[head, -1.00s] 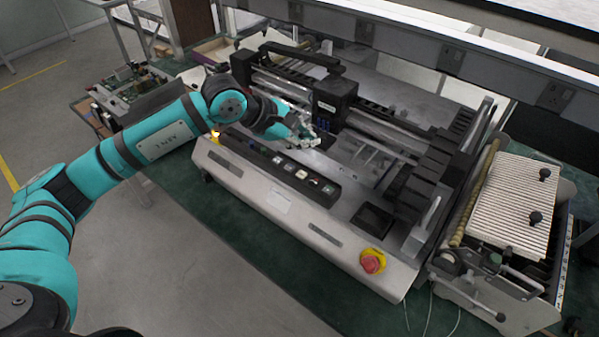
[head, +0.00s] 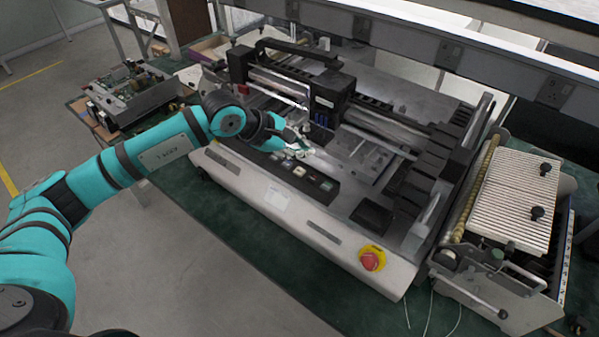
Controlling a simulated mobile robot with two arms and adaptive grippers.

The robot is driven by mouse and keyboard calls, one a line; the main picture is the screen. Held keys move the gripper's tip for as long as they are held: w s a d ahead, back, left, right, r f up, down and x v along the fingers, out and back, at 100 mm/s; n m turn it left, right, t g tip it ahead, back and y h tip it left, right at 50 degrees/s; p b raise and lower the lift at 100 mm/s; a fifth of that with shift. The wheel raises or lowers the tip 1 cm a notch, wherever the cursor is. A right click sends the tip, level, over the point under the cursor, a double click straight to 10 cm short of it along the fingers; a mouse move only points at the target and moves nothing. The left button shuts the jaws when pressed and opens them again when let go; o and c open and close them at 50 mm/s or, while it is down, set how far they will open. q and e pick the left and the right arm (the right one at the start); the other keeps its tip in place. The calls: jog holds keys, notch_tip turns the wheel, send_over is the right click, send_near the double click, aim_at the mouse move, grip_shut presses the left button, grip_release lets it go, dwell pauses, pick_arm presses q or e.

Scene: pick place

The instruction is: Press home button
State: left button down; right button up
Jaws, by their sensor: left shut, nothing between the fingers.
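A black button strip (head: 316,187) runs along the front of the grey bench machine (head: 290,213). Several small buttons show at its right part, among them a white one (head: 299,171) and a red one (head: 313,178). I cannot read which is the home button. My left gripper (head: 301,148) is shut and empty, just above and behind the strip's middle. Whether it touches a button cannot be told. My right gripper is not in view.
A red emergency stop (head: 370,261) on a yellow base sits at the machine's front right. The black gantry head (head: 328,98) stands close behind my gripper. A ribbed white plate unit (head: 505,205) is at the right. A circuit board device (head: 128,90) lies at the left.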

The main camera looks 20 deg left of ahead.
aim_at(301, 173)
pick_arm(q)
notch_tip(301, 173, down, 4)
jog(key=b, duration=0.3)
jog(key=shift+f, duration=0.15)
dwell(1.1)
jog(key=shift+f+b, duration=0.35)
jog(key=shift+b, duration=0.25)
